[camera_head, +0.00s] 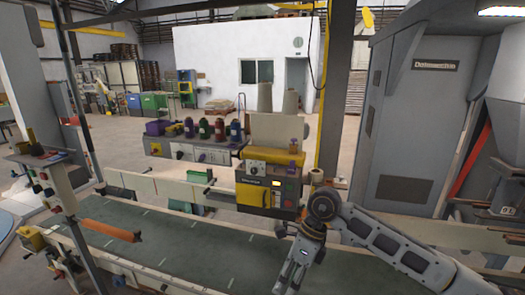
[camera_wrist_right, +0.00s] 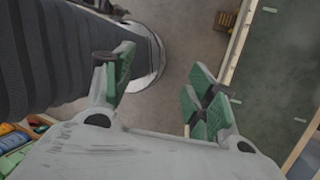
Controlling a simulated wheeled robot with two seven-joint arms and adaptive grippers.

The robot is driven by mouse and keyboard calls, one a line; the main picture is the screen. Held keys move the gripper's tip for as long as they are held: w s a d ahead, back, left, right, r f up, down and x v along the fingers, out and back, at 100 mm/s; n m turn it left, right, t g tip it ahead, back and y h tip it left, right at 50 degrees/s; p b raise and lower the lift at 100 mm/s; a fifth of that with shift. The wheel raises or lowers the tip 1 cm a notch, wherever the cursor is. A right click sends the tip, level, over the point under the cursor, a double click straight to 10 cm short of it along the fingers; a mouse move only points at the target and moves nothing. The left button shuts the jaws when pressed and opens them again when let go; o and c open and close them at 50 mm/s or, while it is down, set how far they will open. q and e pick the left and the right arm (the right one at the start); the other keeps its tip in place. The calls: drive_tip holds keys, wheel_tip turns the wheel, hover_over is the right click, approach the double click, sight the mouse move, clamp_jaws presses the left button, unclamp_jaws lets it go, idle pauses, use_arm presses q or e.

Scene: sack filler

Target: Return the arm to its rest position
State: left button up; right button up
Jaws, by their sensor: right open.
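My right arm comes in from the right in the head view, bent at the elbow. Its gripper (camera_head: 288,272) points down over the near edge of the green conveyor belt (camera_head: 185,250). In the right wrist view the gripper (camera_wrist_right: 160,85) has its green-padded fingers spread wide apart. Nothing is held between them, and bare floor shows in the gap. My left gripper is in neither view.
A control post (camera_head: 45,185) stands at the left. A yellow-fronted machine (camera_head: 268,185) stands behind the belt. A tall grey cabinet (camera_head: 410,120) is at the right. The belt's wooden edge (camera_wrist_right: 240,45) runs close beside the right gripper's fingers in the wrist view.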

drive_tip(key=w+a+f+m+g+y, duration=0.1)
drive_tip(key=w+a+f+m+y, duration=0.2)
drive_tip(key=w+a+m+y, duration=0.4)
drive_tip(key=w+d+f+m+t+y, duration=0.1)
drive_tip(key=w+f+m+t+y, duration=0.6)
drive_tip(key=m, duration=0.3)
drive_tip(key=d+f+m+t+h, duration=0.35)
drive_tip(key=d+f+m, duration=0.2)
drive_tip(key=f, duration=0.45)
drive_tip(key=s+d+f+m+t+h, duration=0.1)
drive_tip(key=d+f+m+t+h, duration=0.25)
drive_tip(key=f+m, duration=0.4)
drive_tip(key=d+f+m+t+h, duration=0.2)
drive_tip(key=d+f+m+h, duration=0.3)
drive_tip(key=f, duration=0.6)
drive_tip(key=s+d+f+m+g+h, duration=0.2)
drive_tip(key=s+d+f+m, duration=0.25)
drive_tip(key=s+f, duration=0.65)
drive_tip(key=s+d+f+m+g+h, duration=0.25)
drive_tip(key=s+d+f, duration=0.25)
drive_tip(key=s+f, duration=0.65)
drive_tip(key=s+d+f+m+g+h, duration=0.1)
drive_tip(key=s+f, duration=0.4)
drive_tip(key=s, duration=1)
drive_tip(key=s+d+f+m+g, duration=0.1)
drive_tip(key=s+f+m+g, duration=0.3)
drive_tip(key=s, duration=1.1)
drive_tip(key=shift+d+f+g+h, duration=0.15)
drive_tip(key=shift+f+g+h, duration=0.2)
drive_tip(key=shift+f+g, duration=0.55)
